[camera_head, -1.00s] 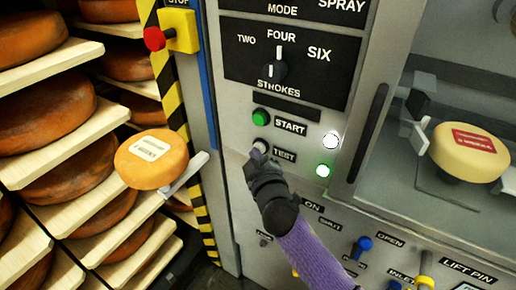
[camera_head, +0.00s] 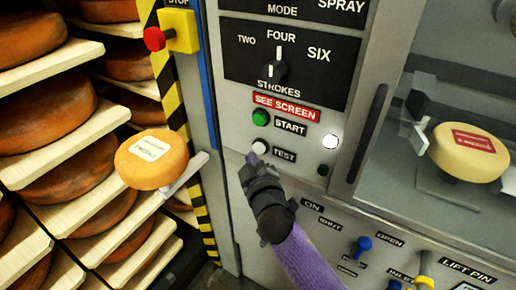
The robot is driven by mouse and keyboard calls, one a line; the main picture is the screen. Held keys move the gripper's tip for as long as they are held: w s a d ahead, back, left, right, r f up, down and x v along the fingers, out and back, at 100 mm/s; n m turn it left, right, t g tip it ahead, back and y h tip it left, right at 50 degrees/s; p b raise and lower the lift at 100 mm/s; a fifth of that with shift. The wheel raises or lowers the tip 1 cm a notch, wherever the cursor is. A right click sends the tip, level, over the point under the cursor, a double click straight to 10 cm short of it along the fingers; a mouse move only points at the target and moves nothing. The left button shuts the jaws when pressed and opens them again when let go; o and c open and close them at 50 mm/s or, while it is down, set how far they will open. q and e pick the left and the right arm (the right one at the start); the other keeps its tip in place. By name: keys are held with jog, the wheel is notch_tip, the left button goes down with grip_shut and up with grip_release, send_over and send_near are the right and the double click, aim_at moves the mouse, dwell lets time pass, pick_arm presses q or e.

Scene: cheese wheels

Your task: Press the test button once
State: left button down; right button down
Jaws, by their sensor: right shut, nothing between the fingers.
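The test button (camera_head: 260,146) is a white round button on the grey machine panel (camera_head: 236,100), left of the TEST label (camera_head: 284,155). My right gripper (camera_head: 252,160) is shut and empty, its tip just below the button. I cannot tell whether the tip still touches it. The green start button (camera_head: 261,118) sits above. A red SEE SCREEN display (camera_head: 286,106) is lit over it. A white lamp (camera_head: 330,142) is lit, and the lamp below it (camera_head: 323,170) is dark. My left gripper is not in view.
A labelled cheese wheel (camera_head: 152,160) rests on a support at the left, before racks of darker wheels (camera_head: 52,118). A red stop button (camera_head: 154,39) is at upper left. Another cheese wheel (camera_head: 462,158) sits inside the machine. Blue (camera_head: 361,246) and yellow levers are lower right.

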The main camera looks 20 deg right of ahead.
jog(key=shift+s+a, duration=0.8)
jog(key=shift+a, duration=0.2)
jog(key=shift+s+a, duration=0.75)
jog(key=shift+a, duration=0.2)
